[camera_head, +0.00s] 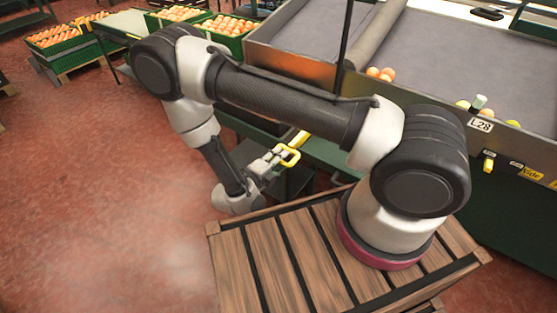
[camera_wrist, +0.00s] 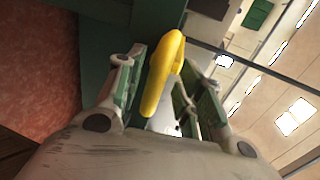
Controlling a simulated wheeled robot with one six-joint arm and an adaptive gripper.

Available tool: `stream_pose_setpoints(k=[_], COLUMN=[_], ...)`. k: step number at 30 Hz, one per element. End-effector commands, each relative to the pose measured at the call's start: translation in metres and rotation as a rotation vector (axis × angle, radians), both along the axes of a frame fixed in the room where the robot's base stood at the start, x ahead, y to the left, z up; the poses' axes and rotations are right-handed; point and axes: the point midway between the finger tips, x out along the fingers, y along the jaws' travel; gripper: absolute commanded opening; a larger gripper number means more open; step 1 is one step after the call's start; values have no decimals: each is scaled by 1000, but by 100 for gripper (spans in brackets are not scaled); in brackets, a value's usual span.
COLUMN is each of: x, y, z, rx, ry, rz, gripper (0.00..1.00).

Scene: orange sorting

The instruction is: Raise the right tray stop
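A yellow looped handle (camera_head: 289,155) on a yellow bar sticks out low in front of the green stand, near the middle of the head view. My gripper (camera_head: 272,161) is beside it, low behind the wooden platform. In the wrist view the yellow handle (camera_wrist: 163,75) lies between the two fingers of my gripper (camera_wrist: 160,78). The fingers are spread, with a gap visible beside the handle; contact is not clear. Whether this handle is the right tray stop cannot be told. A smaller yellow handle (camera_head: 488,165) hangs on the table front at right.
A slatted wooden platform (camera_head: 262,262) lies under my arm's base. Green crates of oranges (camera_head: 62,46) stand at the back left. The red floor (camera_head: 100,190) at left is clear.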

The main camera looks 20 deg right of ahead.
Motion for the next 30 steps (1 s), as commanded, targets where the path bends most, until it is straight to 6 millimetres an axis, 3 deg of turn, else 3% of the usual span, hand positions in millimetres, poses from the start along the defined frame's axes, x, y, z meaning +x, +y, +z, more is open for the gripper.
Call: stream_pose_setpoints(k=[15,30], x=[-39,-43], y=[56,60], z=[14,15], rx=[0,0], ry=[0,0], rz=[3,0], gripper=[37,37])
